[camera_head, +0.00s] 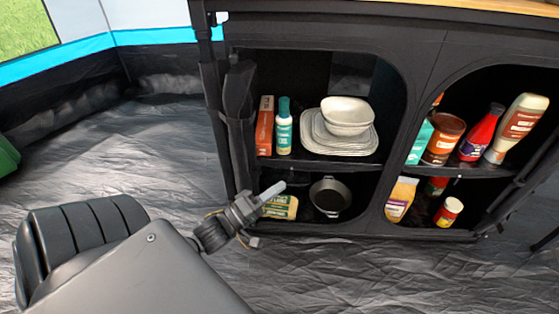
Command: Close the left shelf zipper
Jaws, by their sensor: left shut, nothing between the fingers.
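A black fabric shelf unit (418,62) with two rounded openings stands at the centre right. Its left shelf compartment (300,72) is open, showing its upper and lower levels. A dark rolled flap (238,92) hangs along the left edge of that opening. A zipper pull is too small to make out. My left gripper (276,189) is shut and empty, at the lower left corner of the left opening, in front of a yellow-green package (280,207). I cannot tell whether it touches the shelf. My right gripper is not in view.
The left compartment holds stacked white dishes (345,128), a green bottle (284,128), an orange box (265,125) and a dark pan (330,196). Several bottles and jars fill the open right compartment.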

